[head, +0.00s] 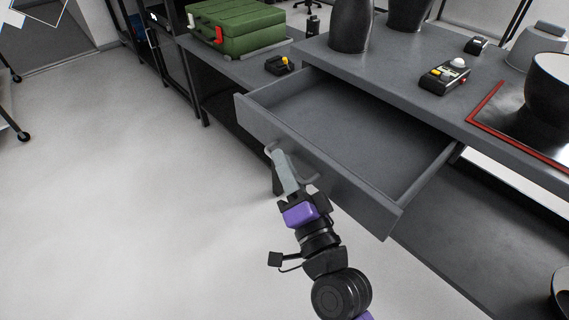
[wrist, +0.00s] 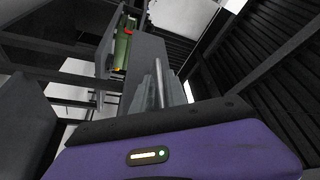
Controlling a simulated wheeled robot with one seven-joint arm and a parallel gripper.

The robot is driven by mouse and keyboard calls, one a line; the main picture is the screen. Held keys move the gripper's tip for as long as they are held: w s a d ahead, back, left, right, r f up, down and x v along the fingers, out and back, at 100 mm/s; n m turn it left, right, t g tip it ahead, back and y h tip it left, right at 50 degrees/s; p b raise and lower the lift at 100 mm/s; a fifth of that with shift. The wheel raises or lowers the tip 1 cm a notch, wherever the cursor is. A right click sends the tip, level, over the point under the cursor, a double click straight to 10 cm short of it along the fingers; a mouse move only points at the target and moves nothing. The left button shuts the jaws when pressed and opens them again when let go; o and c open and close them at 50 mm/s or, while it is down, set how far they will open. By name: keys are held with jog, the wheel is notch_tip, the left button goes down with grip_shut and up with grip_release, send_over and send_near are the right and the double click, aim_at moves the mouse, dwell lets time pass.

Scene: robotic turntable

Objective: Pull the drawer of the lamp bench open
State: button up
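The grey drawer (head: 352,192) of the bench (head: 395,82) stands well out from under the bench top, and its empty inside shows in the head view. A bar handle (head: 311,181) is on the drawer's front. My gripper (head: 281,160) is at this handle, with its fingers around the bar. In the wrist view the fingers (wrist: 158,92) stand close together on a vertical bar, which looks like the handle. The gripper looks shut on it, though the exact contact is partly hidden.
On the bench top are dark vessels (head: 351,25), a small control box (head: 445,75) and a red-edged tray (head: 492,104) with a dark bowl (head: 551,88). A green case (head: 236,27) sits on a neighbouring table. The floor (head: 120,190) at left is clear.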

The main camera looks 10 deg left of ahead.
jog(key=b+v, duration=0.2)
jog(key=v, duration=0.5)
jog(key=shift+s+d+b, duration=0.25)
jog(key=shift+s+b, duration=0.05)
jog(key=shift+f, duration=0.1)
jog(key=s+d+f+h, duration=0.7)
jog(key=s+d+f, duration=0.45)
jog(key=d, duration=0.25)
jog(key=s+d+r+n+g+h, duration=0.1)
jog(key=s+d+n+h, duration=0.3)
jog(key=s, duration=0.6)
jog(key=s+d+r+n+g, duration=0.1)
jog(key=s+d+g, duration=0.1)
jog(key=s+d, duration=0.55)
notch_tip(320, 180, up, 24)
jog(key=s+a+p, duration=0.1)
jog(key=a+p, duration=0.1)
jog(key=p, duration=2.2)
jog(key=shift+s, duration=0.2)
